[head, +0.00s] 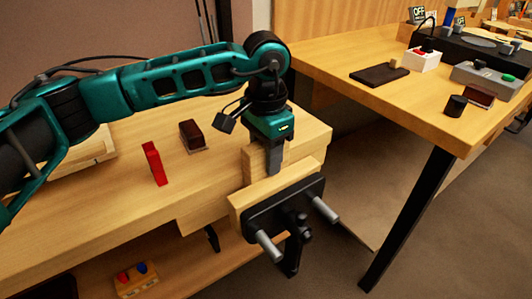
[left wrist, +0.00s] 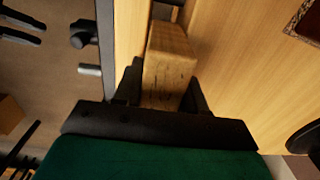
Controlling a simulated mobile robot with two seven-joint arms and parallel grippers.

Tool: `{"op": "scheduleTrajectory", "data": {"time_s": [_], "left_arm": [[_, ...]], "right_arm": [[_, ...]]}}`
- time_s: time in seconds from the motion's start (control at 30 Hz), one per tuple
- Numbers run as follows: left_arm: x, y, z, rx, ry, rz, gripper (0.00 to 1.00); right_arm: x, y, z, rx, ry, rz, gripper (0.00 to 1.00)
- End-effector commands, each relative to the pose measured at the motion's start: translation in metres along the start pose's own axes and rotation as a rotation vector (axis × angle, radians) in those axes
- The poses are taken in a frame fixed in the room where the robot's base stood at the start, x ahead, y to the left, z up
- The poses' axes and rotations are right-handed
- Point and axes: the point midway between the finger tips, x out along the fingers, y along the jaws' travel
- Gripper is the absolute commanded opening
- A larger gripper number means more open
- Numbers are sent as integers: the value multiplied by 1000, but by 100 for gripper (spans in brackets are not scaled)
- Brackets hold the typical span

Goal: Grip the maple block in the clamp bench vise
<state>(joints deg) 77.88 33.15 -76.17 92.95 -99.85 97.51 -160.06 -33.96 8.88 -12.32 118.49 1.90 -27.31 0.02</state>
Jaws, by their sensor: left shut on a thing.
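The maple block (head: 254,167) is a pale wooden piece at the right end of the near bench. My left gripper (head: 271,153) points down from above and is shut on it. In the left wrist view the block (left wrist: 168,60) sits between the two dark fingers. The clamp bench vise (head: 285,212) is on the bench's front edge, with a pale wooden jaw, a black plate, grey rods and a black handle. The block stands just behind the wooden jaw; its lower end is hidden, and I cannot tell whether the jaws touch it. My right gripper is not in view.
A second table (head: 350,58) at the right holds a dark slab (head: 379,75), a white box (head: 422,60) and a black cylinder (head: 455,105). A gap separates the benches.

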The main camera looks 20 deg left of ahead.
Motion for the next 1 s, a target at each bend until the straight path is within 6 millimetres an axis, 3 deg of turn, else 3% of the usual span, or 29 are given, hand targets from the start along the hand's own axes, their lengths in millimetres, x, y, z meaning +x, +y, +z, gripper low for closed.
{"op": "scheduleTrajectory", "data": {"time_s": [0.17, 0.2, 0.5, 0.77, 1.0], "left_arm": [[6, 0, 0, 0, 1, 0, 4], [6, 0, 0, 0, 1, 0, 41], [6, 1, 0, 1, -1, 1, 70], [6, 1, 0, 1, -3, 1, 70], [-28, 0, 0, 1, 2, -1, 70]], "right_arm": [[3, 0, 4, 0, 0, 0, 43], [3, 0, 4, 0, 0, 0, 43], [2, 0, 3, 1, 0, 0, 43], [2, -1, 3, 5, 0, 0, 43], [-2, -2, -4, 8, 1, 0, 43]]}}
